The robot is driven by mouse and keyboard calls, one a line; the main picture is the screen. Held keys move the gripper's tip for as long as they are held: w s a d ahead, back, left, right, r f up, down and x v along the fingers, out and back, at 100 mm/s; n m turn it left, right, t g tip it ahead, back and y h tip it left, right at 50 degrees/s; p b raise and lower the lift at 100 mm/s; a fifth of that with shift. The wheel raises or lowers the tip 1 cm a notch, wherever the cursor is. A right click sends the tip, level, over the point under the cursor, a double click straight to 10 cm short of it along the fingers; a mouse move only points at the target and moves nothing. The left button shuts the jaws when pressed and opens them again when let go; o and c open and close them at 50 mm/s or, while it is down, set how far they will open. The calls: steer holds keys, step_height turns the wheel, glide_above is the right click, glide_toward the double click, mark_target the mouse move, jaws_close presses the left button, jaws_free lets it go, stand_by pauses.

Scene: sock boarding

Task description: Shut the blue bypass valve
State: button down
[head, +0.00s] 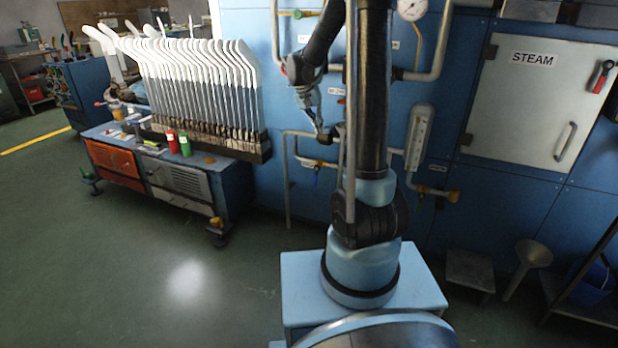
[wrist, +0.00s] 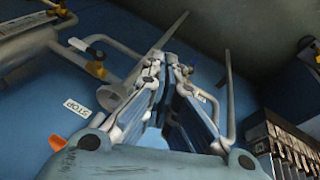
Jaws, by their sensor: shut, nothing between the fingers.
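A small blue valve handle (head: 317,180) hangs below a brass-coloured fitting on a low horizontal pipe in the head view, left of my arm. It is too small to tell its exact angle to the pipe. My gripper (head: 321,130) is above this handle, pointing down, apart from it. In the wrist view my gripper (wrist: 169,62) is shut, with its fingers close together and empty. A yellow valve fitting (wrist: 96,69) with a dark lever shows to the left of the fingers there; I cannot tell whether it is the blue valve.
Grey pipes (head: 288,185) run along the blue panel wall close to my gripper. A white STEAM door (head: 530,100) is at right. A bench (head: 190,180) with white sock boards (head: 200,85) stands at left. Open green floor (head: 130,270) lies before the bench.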

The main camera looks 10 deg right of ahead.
mark_target(316, 176)
steer(key=w+a+f+m+h, duration=0.2)
steer(key=w+a+f, duration=0.3)
steer(key=w+f, duration=0.6)
steer(key=w+a+f+m+h, duration=0.1)
steer(key=w+a+f, duration=0.65)
steer(key=f, duration=0.65)
steer(key=d+f, duration=0.8)
steer(key=d, duration=0.3)
steer(key=shift+f, duration=0.25)
steer(key=shift+s+d+f, duration=0.3)
steer(key=shift+s+d, duration=0.1)
steer(key=shift+d, duration=0.3)
